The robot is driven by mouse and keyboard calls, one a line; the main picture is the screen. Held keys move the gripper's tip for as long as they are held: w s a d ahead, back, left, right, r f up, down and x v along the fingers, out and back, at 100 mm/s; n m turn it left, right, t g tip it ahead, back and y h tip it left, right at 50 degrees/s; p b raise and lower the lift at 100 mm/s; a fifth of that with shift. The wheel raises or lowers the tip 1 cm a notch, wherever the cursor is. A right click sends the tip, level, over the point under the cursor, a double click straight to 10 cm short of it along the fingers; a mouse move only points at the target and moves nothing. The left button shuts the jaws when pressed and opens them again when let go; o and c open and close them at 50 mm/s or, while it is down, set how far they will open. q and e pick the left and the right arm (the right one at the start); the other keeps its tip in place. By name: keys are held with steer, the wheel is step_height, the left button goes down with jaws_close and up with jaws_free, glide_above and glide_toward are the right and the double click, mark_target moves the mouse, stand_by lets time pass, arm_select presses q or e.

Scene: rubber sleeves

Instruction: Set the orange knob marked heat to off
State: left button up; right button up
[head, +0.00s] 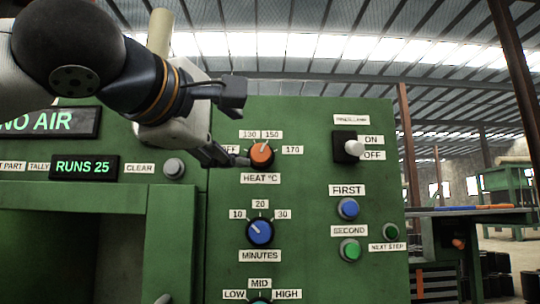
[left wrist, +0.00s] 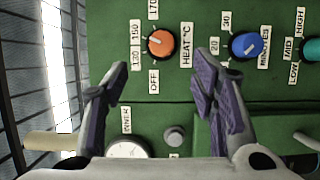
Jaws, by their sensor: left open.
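The orange heat knob (head: 261,154) sits on the green panel, above its HEAT °C label. Its white pointer mark is turned up toward the 150 tag. The OFF tag (left wrist: 154,80) shows whole in the left wrist view and is partly hidden by my gripper in the head view. My left gripper (head: 232,158) is just left of the knob, its fingertips near the dial. In the left wrist view my left gripper (left wrist: 162,82) is open and empty, with the orange knob (left wrist: 160,43) beyond the gap between the fingers. My right gripper is not in view.
The blue minutes knob (head: 260,232) is below the heat knob, with a teal knob (head: 260,300) lower still. A black ON/OFF switch (head: 346,148) and the blue FIRST button (head: 348,208) are to the right. A grey CLEAR button (head: 174,168) is left of my gripper.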

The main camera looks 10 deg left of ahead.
mark_target(259, 152)
arm_select(q)
steer(key=w, duration=0.6)
steer(key=w+d, duration=0.1)
steer(key=w, duration=0.3)
steer(key=shift+w+d+f, duration=0.1)
steer(key=c, duration=1.1)
